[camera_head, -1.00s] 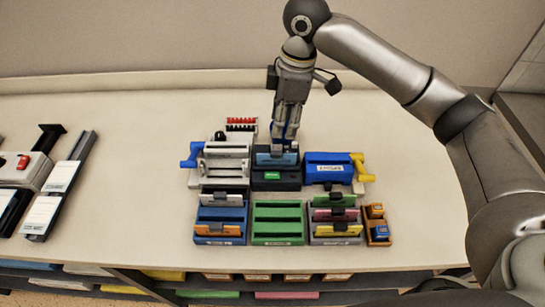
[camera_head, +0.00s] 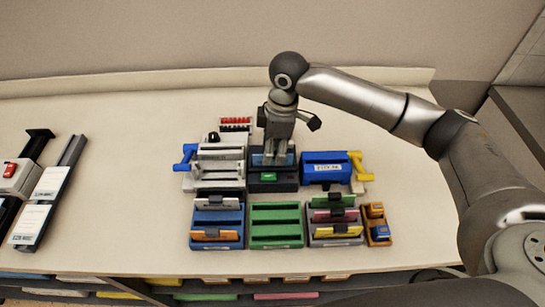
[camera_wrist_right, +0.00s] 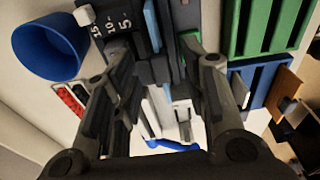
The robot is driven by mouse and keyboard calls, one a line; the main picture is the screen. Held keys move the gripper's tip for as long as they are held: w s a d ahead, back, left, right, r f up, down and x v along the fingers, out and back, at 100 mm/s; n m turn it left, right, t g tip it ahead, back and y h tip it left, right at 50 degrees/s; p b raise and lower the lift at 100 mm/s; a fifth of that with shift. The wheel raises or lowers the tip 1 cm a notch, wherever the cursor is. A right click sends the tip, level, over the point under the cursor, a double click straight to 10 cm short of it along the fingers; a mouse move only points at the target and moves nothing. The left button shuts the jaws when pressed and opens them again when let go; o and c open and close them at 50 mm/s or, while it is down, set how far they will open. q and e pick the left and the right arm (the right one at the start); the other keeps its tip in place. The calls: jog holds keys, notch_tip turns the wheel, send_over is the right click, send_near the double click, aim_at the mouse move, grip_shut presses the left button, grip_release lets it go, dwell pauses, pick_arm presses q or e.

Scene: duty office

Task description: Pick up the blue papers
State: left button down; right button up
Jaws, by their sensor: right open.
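The blue papers (camera_head: 259,161) stand in a black device with a green button (camera_head: 269,177) in the middle of the counter. My right gripper (camera_head: 276,156) points down over them, its tips partly hiding them. In the right wrist view the two fingers of the right gripper (camera_wrist_right: 160,85) are spread apart, with the black device between and beyond them. A thin blue strip, likely the papers (camera_wrist_right: 152,24), shows there at the top. I cannot tell whether the fingers touch the papers. My left gripper is not in view.
A white device with a blue handle (camera_head: 184,160) stands left, and a blue device with a yellow handle (camera_head: 360,165) right. In front are blue (camera_head: 230,216), green (camera_head: 276,241) and grey (camera_head: 337,241) racks and an orange holder (camera_head: 379,239).

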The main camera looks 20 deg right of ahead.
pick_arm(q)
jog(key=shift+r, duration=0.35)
pick_arm(e)
jog(key=shift+a+f, duration=0.15)
jog(key=shift+f, duration=0.9)
grip_shut()
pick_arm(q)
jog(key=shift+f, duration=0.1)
pick_arm(e)
jog(key=shift+r, duration=0.1)
